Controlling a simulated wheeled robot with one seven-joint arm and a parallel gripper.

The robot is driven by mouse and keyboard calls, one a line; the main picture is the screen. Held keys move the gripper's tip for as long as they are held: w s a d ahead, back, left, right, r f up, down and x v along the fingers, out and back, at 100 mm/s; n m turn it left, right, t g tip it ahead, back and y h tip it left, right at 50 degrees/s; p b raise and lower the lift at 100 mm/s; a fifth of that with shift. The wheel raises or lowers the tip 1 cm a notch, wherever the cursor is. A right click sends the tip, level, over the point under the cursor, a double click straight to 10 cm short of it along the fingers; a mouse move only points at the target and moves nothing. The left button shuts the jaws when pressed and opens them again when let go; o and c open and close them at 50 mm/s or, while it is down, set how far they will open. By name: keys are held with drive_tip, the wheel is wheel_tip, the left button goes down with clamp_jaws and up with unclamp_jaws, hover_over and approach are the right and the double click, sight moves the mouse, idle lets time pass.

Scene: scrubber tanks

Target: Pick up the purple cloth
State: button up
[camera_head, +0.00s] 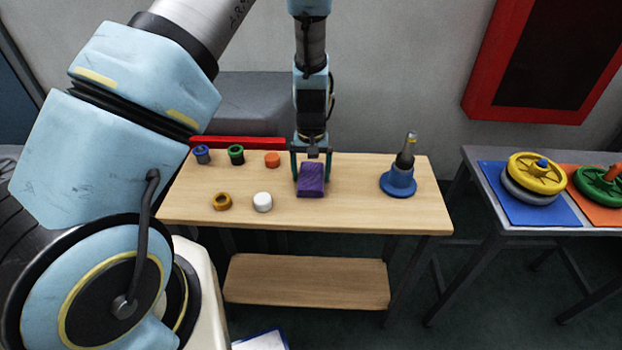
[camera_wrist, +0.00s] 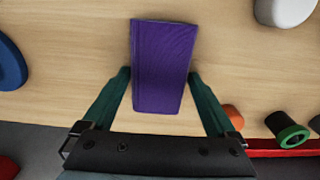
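The purple cloth (camera_head: 311,180) is a folded block lying on the light wooden table (camera_head: 340,215), near the middle of its top. It also shows in the wrist view (camera_wrist: 163,62), with its near end between my fingers. My gripper (camera_head: 311,165) is over the table at the cloth, pointing down.
A blue-based stand (camera_head: 398,182) is to the right. A red bar (camera_head: 240,142) runs along the back edge.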

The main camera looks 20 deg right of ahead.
sight(311, 173)
drive_tip(key=c, duration=1)
drive_tip(key=shift+r+b, duration=1.05)
drive_tip(key=shift+r, duration=3.95)
drive_tip(key=shift+c, duration=0.2)
